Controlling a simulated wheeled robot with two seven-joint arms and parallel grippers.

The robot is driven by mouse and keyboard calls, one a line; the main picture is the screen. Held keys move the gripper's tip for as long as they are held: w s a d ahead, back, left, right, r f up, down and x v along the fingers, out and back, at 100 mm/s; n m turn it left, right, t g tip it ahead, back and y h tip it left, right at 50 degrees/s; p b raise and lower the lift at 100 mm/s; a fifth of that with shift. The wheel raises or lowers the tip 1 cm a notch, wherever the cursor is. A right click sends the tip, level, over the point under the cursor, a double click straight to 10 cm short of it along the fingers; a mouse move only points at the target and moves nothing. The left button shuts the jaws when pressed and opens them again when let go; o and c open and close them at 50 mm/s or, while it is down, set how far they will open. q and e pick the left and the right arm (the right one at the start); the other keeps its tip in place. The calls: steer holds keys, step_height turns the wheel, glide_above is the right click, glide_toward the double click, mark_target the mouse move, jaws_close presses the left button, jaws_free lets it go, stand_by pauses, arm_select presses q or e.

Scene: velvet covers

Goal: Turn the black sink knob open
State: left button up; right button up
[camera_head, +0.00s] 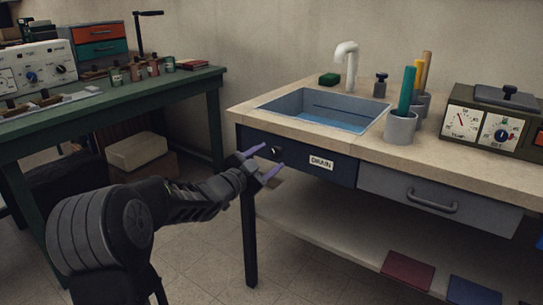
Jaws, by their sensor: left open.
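The black sink knob (276,151) sits on the dark blue front panel of the sink bench, left of a white DRAIN label (321,163). A light mark shows on its face; its exact turn is too small to read. My left gripper (263,162) is open, with purple fingertips pointing toward the knob. One fingertip is left of the knob and the other below it. I cannot tell whether either touches it. The sink basin (318,108) is set in the counter under a white curved faucet (347,62). My right gripper is out of view.
A grey drawer (439,199) with a handle is right of the panel. The countertop holds a grey cup (399,127) with tools and a gauge box (490,125). A green table (199,77) stands left, with floor between. A lower shelf (335,237) runs beneath.

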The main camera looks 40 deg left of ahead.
arm_select(q)
steer(key=s+p, duration=0.1)
steer(key=s, duration=0.4)
steer(key=shift+s+d, duration=0.1)
steer(key=shift+s, duration=0.2)
steer(key=shift+f, duration=0.1)
